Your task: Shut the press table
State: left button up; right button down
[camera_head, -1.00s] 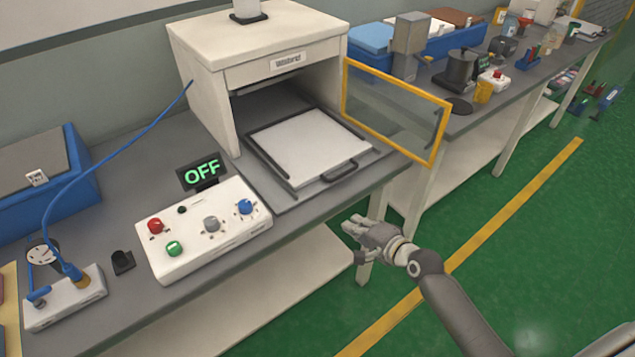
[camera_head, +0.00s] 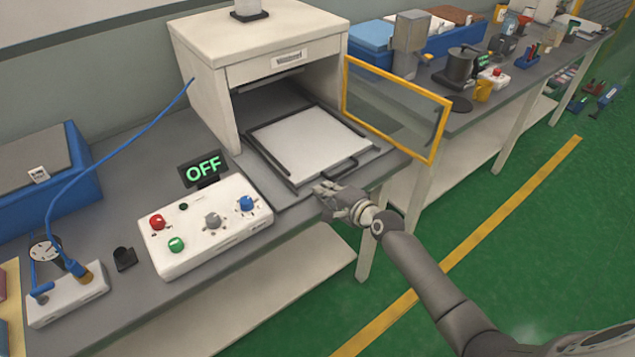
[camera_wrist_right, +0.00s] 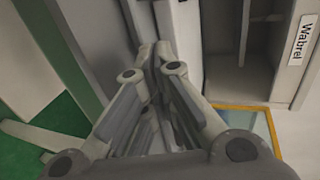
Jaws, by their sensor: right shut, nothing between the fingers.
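The press table (camera_head: 300,137) is a light tray in a dark frame, pulled out in front of the white press (camera_head: 262,62). Its dark handle (camera_head: 345,165) is at the front edge. My right gripper (camera_head: 322,193) is shut and empty, at the tray's front edge just below the handle. I cannot tell whether it touches the frame. In the right wrist view the closed fingers (camera_wrist_right: 155,60) point at a grey surface. My left gripper is not in view.
The yellow-framed clear door (camera_head: 395,108) stands open right of the tray. A white control box (camera_head: 205,226) with coloured knobs sits left of it, beside a display (camera_head: 203,169) reading OFF. A blue cable (camera_head: 120,135) runs across the left. Green floor lies in front.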

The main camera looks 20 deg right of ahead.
aim_at(311, 178)
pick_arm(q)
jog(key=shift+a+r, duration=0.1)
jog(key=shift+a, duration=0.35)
pick_arm(e)
jog(key=shift+w+a, duration=0.3)
jog(key=shift+w, duration=0.55)
jog(key=shift+w+a, duration=0.3)
jog(key=shift+w, duration=0.5)
